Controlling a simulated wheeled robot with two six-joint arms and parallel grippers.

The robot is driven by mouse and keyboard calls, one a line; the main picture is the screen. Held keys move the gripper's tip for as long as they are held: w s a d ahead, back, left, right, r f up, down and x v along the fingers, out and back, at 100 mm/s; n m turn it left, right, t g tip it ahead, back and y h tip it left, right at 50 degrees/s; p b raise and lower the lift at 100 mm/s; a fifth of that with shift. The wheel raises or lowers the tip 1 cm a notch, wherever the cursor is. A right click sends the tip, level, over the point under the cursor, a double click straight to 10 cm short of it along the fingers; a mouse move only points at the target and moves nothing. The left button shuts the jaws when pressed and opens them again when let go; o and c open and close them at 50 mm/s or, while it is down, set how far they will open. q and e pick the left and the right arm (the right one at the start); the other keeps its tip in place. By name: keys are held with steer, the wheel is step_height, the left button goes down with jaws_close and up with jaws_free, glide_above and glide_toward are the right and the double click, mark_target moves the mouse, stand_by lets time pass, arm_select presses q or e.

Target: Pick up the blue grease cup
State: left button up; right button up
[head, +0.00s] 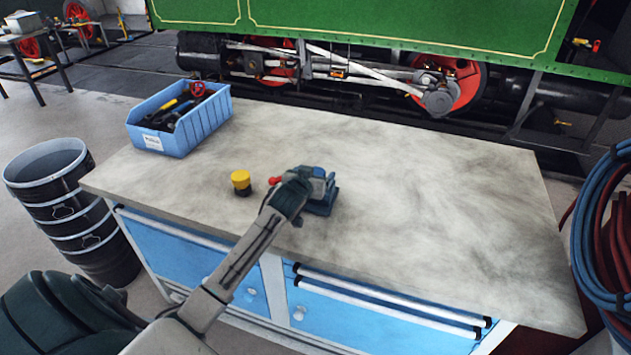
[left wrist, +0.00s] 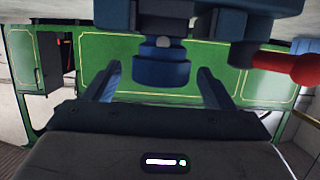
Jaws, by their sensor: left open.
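The blue grease cup (left wrist: 161,68) shows in the left wrist view as a stepped round blue body, upside down in that picture, between my left gripper's fingers. My left gripper (left wrist: 158,76) is open, with a gap on each side of the cup. In the head view the left gripper (head: 307,179) is over the bench at a dark blue fixture (head: 322,205), and it hides most of the cup there. A red-knobbed handle (left wrist: 285,68) sticks out beside the cup; its red knob (head: 275,181) also shows in the head view. My right gripper is not in view.
A yellow-topped cup (head: 241,179) stands left of the gripper on the workbench (head: 430,190). A blue bin (head: 185,138) of tools is at the back left. The bench's right side is clear. A dark drum (head: 70,215) stands left; hoses (head: 600,215) hang right. The green tram (head: 380,25) is behind.

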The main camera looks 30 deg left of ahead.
arm_select(q)
steer(key=shift+w+a+f, duration=0.15)
steer(key=shift+w+f, duration=0.1)
steer(key=shift+w, duration=0.3)
steer(key=c, duration=1.3)
steer(key=shift+r, duration=0.1)
steer(key=shift+r, duration=0.1)
